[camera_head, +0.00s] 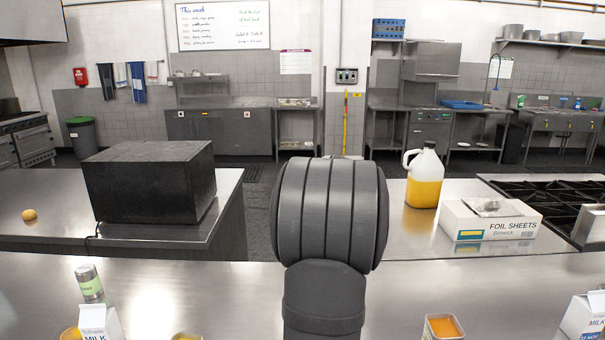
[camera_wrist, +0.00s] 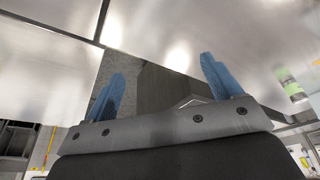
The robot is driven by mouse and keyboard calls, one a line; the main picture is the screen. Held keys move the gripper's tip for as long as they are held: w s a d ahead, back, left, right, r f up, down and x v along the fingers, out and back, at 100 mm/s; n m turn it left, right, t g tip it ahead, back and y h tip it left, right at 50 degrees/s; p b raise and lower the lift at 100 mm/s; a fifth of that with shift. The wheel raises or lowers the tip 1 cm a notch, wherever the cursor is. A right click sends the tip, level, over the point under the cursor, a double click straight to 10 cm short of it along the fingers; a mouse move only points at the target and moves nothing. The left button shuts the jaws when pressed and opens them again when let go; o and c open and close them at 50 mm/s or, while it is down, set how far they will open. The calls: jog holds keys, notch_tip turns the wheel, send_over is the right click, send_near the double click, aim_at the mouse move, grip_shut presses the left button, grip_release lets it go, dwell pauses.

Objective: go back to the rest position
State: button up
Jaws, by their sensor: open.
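My gripper (camera_wrist: 163,75) shows in the wrist view with its two blue fingers wide apart. Nothing is between them, and neither finger touches anything I can see. Steel surfaces (camera_wrist: 250,35) fill the upper part of that view. In the head view my dark arm stands upright in the middle, and the gripper itself is hidden there.
On the far counter stand a black box (camera_head: 150,180), an orange jug (camera_head: 425,178), a foil sheets box (camera_head: 490,220) and a stove (camera_head: 550,195). On the near counter (camera_head: 230,300) are a can (camera_head: 89,283), milk cartons (camera_head: 100,322) and an orange-filled container (camera_head: 444,327).

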jog(key=shift+w+a+n, duration=0.15)
jog(key=shift+w+a, duration=0.15)
jog(key=shift+a, duration=0.55)
jog(key=shift+w+a+n, duration=0.15)
jog(key=shift+w+a, duration=0.1)
jog(key=shift+a, duration=0.55)
